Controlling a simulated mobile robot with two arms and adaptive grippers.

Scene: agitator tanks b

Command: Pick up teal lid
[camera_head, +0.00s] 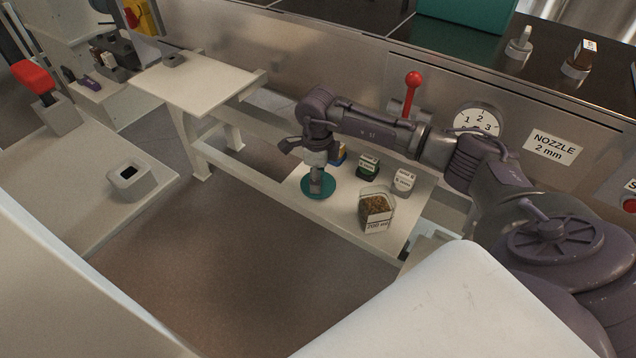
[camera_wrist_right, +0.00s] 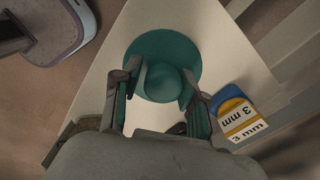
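The teal lid (camera_head: 318,190) is a flat round disc with a rounded knob, at the left end of the low pale shelf in the head view. It also shows in the right wrist view (camera_wrist_right: 184,46), with its knob between the fingers. My right gripper (camera_head: 316,182) reaches down over the lid from above. In the right wrist view its two fingers (camera_wrist_right: 162,84) lie against opposite sides of the knob and look shut on it. I cannot tell whether the lid touches the shelf. My left gripper is not in view.
A glass jar of brown granules (camera_head: 376,208) stands right of the lid on the shelf (camera_head: 345,232). A red-knobbed lever (camera_head: 412,82) rises behind my arm.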

